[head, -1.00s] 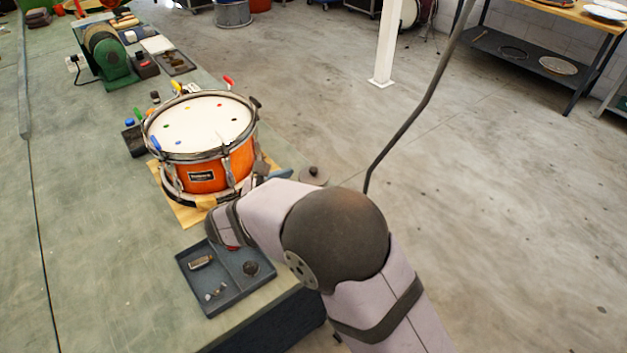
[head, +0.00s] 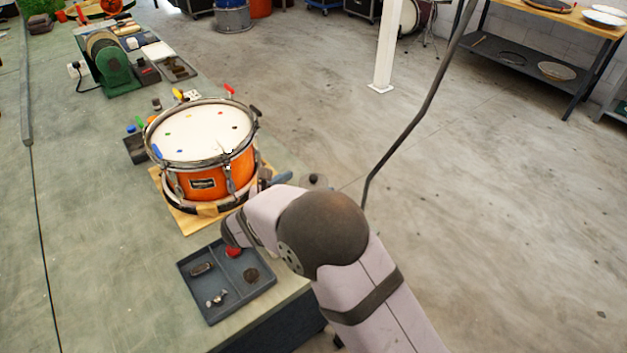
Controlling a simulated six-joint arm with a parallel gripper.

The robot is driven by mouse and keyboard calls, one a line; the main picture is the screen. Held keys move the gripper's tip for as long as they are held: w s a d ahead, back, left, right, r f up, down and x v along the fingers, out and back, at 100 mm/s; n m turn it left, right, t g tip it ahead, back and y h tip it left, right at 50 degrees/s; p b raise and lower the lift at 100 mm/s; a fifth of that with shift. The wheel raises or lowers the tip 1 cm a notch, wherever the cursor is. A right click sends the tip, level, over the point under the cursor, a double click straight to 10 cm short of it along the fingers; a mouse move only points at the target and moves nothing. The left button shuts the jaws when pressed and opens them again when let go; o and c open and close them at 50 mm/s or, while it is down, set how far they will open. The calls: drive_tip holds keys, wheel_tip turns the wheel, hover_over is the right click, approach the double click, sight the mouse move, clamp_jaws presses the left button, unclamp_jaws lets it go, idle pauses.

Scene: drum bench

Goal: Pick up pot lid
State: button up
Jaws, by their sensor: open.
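The likely pot lid (head: 316,181) is a small grey disc with a dark knob, at the bench's right edge beside the drum. My arm's bent link covers much of it. My wrist hangs over the back of a dark divided tray, left of and nearer than the disc. The jaws of my gripper are hidden, and I see nothing held. Blue-grey pieces show between the drum and the disc; I cannot tell what they are.
An orange drum (head: 203,178) stands on a wooden board behind the wrist. The dark tray (head: 203,311) holds a few small parts and a red piece partly under the wrist. A green grinder (head: 112,70) stands farther back. The bench's left side is mostly clear.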

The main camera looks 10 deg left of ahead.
drive_tip(key=shift+x, duration=1.35)
drive_tip(key=c, duration=1.1)
drive_tip(key=shift+c, duration=0.2)
drive_tip(key=shift+r, duration=0.1)
wheel_tip(320, 180, up, 10)
drive_tip(key=shift+b, duration=0.45)
